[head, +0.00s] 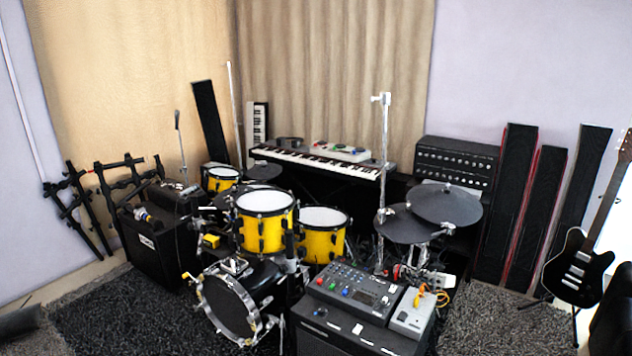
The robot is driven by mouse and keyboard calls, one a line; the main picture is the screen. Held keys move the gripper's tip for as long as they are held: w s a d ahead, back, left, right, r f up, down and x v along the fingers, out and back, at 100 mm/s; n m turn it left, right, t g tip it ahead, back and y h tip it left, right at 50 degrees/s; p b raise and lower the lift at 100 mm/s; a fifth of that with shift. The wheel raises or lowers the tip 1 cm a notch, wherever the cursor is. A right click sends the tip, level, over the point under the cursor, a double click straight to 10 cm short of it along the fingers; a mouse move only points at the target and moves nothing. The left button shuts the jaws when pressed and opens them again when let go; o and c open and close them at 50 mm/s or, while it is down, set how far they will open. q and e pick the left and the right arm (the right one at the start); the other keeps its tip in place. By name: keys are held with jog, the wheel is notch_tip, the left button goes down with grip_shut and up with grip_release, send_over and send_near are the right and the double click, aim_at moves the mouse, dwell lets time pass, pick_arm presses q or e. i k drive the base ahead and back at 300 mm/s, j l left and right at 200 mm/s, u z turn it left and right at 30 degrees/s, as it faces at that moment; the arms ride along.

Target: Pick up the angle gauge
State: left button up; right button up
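I cannot make out an angle gauge for certain in the head view. A small yellow object (211,241) lies beside the drum kit, too small to identify. Orange and yellow items (428,296) lie on a grey box at the front right; their exact shape is unclear. Neither of my grippers shows clearly.
A yellow drum kit (264,222) stands in the middle, with cymbals (446,203) on its right. A mixer (356,286) sits on a black case in front. A keyboard (318,160) stands behind. A guitar (579,262) is at right. Dark rugs (105,315) leave open floor at front left.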

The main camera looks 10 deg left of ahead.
aim_at(211, 242)
jog(key=i+u, duration=0.4)
jog(key=i+l+u, duration=0.25)
jog(key=u, duration=0.15)
jog(key=i+l+u, duration=0.4)
jog(key=i+j+z, duration=0.1)
jog(key=z, duration=0.3)
jog(key=i+j+z, duration=0.15)
jog(key=z, duration=0.2)
jog(key=i+j+z, duration=0.1)
jog(key=j+z, duration=0.3)
jog(key=i+j+z, duration=0.1)
jog(key=j+z, duration=0.25)
jog(key=i+j+z, duration=0.2)
jog(key=j, duration=0.85)
jog(key=j+z, duration=0.15)
jog(key=j, duration=0.9)
